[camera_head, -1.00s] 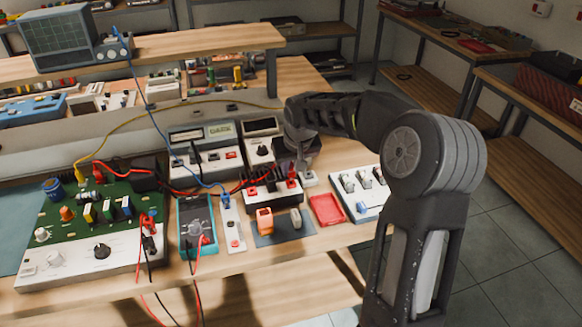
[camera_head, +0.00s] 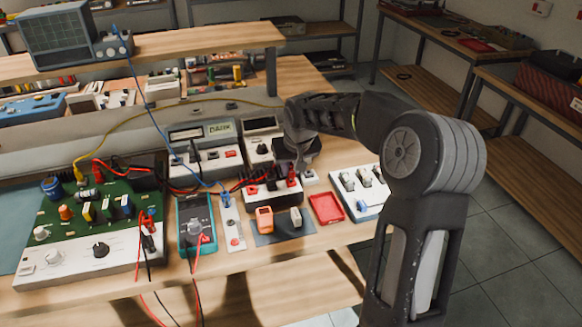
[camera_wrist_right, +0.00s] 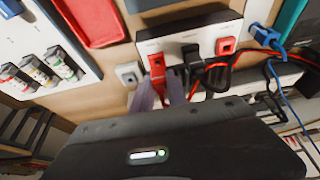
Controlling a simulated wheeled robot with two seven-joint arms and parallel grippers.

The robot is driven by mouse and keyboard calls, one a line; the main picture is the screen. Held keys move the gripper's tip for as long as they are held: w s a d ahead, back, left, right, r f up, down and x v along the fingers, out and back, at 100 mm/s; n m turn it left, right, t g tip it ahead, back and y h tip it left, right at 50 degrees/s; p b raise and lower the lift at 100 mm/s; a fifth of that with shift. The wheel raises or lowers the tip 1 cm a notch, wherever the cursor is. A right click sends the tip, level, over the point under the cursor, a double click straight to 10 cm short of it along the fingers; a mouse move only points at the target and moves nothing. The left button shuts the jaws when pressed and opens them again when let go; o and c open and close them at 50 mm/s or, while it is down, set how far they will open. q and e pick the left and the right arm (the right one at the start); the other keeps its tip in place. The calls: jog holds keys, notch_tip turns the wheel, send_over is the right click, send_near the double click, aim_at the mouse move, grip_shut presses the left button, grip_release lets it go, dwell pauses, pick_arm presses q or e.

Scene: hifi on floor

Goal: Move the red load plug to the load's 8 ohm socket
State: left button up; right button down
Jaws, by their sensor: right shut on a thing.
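A red socket (camera_wrist_right: 226,46) beyond that is empty. Socket labels are unreadable. My left gripper is out of view.
A teal multimeter (camera_head: 195,225) and a green circuit board (camera_head: 95,208) stand left of the load. An orange device (camera_head: 264,219), a red tray (camera_head: 326,208) and a white box with several cylinders (camera_head: 362,190) lie nearby. Red, black and blue leads cross around the load.

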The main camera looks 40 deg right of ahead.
jog(key=shift+f+b, duration=0.6)
jog(key=shift+b, duration=0.1)
dwell(2.6)
jog(key=c, duration=1.2)
grip_release()
jog(key=shift+c, duration=0.2)
jog(key=v, duration=0.7)
jog(key=shift+s+r, duration=0.2)
jog(key=shift+r, duration=0.15)
jog(key=shift+a, duration=0.1)
jog(key=shift+r+p, duration=1.7)
jog(key=shift+r, duration=0.8)
